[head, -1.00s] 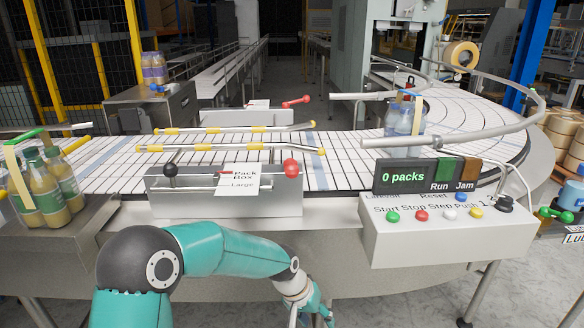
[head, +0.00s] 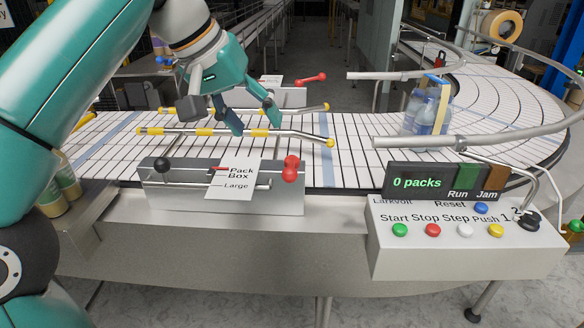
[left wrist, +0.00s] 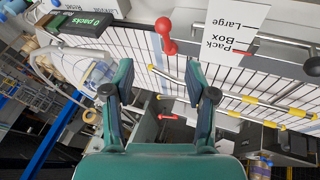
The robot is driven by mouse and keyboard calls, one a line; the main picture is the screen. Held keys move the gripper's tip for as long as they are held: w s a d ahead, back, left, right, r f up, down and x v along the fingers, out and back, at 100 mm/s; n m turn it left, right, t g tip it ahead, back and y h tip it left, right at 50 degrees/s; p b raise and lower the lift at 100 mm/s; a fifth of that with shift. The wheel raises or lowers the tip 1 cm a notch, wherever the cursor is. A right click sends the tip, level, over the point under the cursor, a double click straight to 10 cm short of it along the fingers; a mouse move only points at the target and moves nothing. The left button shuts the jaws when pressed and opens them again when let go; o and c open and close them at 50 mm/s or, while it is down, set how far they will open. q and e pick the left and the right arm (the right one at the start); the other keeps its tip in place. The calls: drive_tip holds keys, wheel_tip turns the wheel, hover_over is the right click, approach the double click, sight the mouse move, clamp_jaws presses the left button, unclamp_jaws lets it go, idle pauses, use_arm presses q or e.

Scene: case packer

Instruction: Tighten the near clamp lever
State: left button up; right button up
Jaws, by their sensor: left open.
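The near clamp lever (head: 290,168) is red with rounded ends. It sits at the right end of the near grey clamp block (head: 220,199), beside the Pack Box card (head: 232,178). It also shows at the upper middle of the left wrist view (left wrist: 168,37). My left gripper (head: 254,124) is open and empty above the conveyor, beyond and slightly left of the lever. In the left wrist view its spread fingers (left wrist: 159,92) have nothing between them, and the lever appears beyond the fingertips. My right gripper is not in view.
Yellow-banded guide rails (head: 240,133) cross the conveyor under my gripper. A black knob (head: 163,165) is at the block's left end. A second red lever (head: 311,77) is on the far clamp. A control panel (head: 465,240) stands at right; bottles (head: 425,110) stand on the belt.

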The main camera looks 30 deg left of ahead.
sight(286, 169)
use_arm(q)
drive_tip(key=b+x, duration=0.2)
drive_tip(key=x, duration=1.3)
drive_tip(key=shift+f, duration=0.4)
drive_tip(key=shift+c, duration=0.3)
drive_tip(key=shift+a, duration=0.1)
clamp_jaws()
